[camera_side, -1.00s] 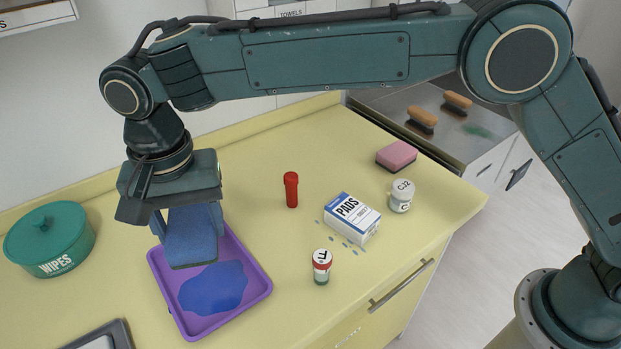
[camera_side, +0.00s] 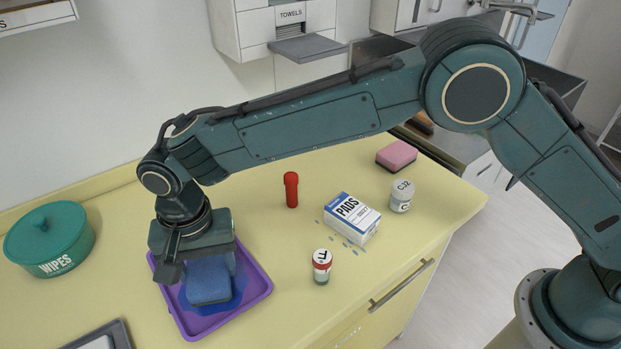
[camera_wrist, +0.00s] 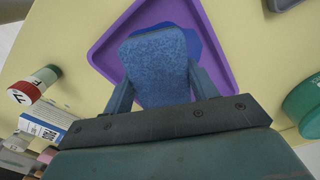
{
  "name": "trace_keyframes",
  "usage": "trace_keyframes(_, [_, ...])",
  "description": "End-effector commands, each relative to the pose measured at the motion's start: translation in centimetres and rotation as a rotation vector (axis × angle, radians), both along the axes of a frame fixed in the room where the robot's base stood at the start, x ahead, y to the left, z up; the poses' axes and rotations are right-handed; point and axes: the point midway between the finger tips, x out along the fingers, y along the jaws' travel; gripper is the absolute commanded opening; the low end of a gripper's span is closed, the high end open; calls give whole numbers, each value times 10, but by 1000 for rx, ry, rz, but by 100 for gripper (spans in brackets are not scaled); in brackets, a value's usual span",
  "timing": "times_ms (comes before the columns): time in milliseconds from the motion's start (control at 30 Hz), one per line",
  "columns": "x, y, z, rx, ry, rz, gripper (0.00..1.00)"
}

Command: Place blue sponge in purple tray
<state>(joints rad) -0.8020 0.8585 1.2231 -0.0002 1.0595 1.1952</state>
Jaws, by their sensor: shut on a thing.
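The blue sponge (camera_side: 209,282) is between the fingers of my gripper (camera_side: 207,268), which is shut on it. It is inside the outline of the purple tray (camera_side: 258,290), low over a dark blue patch (camera_side: 240,292) on the tray floor. I cannot tell whether its underside touches the floor. In the wrist view the sponge (camera_wrist: 157,66) is held between both fingers, with the tray (camera_wrist: 113,42) around and behind it. My gripper hides the back left part of the tray in the side view.
A green WIPES tub (camera_side: 50,240) stands left of the tray. A red-capped bottle (camera_side: 321,266), a red tube (camera_side: 291,189), a PADS box (camera_side: 352,217), a white jar (camera_side: 401,196) and a pink sponge (camera_side: 396,155) stand to the right. Blue spots mark the counter beside the box.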

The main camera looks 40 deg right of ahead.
Motion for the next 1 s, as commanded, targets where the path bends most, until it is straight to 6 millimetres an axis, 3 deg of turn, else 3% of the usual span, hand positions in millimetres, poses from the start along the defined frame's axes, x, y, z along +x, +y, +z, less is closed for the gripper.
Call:
trace_keyframes(200, [0, 0, -24, -1, 2, 0, 37])
trace_keyframes(700, [0, 0, -31, -1, 0, 0, 37])
trace_keyframes(733, [0, 0, -31, -1, 0, 0, 60])
trace_keyframes(833, [0, 0, -30, 0, 0, 0, 79])
trace_keyframes(1000, [0, 0, -30, 0, 0, 0, 80])
